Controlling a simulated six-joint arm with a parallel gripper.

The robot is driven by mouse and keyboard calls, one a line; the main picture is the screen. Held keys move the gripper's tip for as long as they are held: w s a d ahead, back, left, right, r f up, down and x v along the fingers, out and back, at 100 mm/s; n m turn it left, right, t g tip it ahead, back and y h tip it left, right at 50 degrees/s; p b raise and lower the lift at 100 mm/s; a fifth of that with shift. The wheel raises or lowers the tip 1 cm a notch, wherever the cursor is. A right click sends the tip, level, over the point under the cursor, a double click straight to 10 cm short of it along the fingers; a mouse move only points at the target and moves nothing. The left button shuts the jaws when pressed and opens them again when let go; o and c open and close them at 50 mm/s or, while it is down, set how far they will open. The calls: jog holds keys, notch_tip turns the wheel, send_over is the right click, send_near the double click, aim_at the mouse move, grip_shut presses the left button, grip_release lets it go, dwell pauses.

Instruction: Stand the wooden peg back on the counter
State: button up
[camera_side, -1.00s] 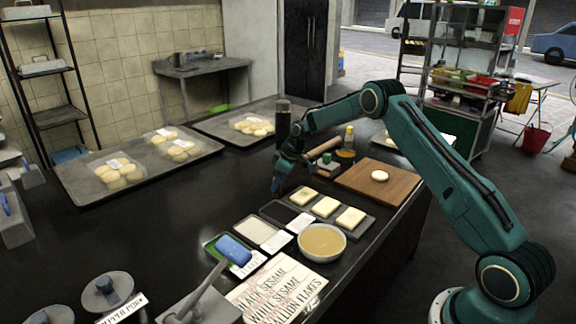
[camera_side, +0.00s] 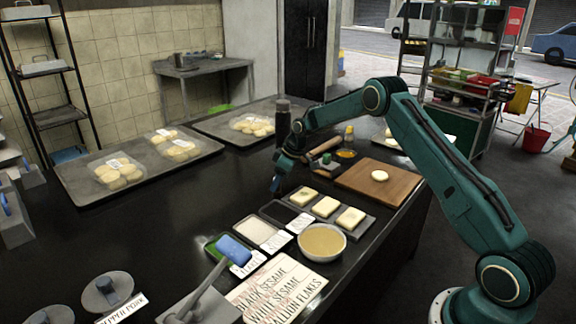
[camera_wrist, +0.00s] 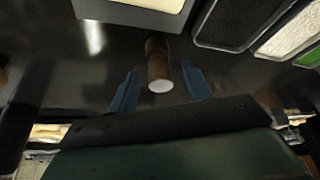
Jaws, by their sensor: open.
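The wooden peg (camera_wrist: 158,62) is a short brown cylinder with a pale round end, seen in the wrist view. Its pale end faces my gripper (camera_wrist: 160,88). Whether it stands or lies is hard to tell from this angle. The two blue fingers are open, one on each side of the peg's near end, with a gap showing on both sides. In the side view my gripper (camera_side: 276,183) is low over the dark counter (camera_side: 180,215), left of the dough tray. I cannot make out the peg in that view.
A slate with pale dough squares (camera_side: 326,207), topping trays (camera_side: 262,232) and a bowl (camera_side: 322,243) are close to the gripper's right and front. The counter to the left is clear.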

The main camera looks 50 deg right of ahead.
jog(key=v, duration=1.3)
jog(key=shift+r, duration=0.1)
jog(key=s+a+r+m+h, duration=0.1)
jog(key=s+a+r+m, duration=0.1)
jog(key=s+a+r, duration=1.35)
jog(key=s+a+f+m, duration=0.1)
jog(key=s, duration=1.1)
jog(key=s+a+f+m+t+h, duration=0.1)
jog(key=s+a+f+m, duration=0.1)
jog(key=s, duration=1)
jog(key=shift+s, duration=0.35)
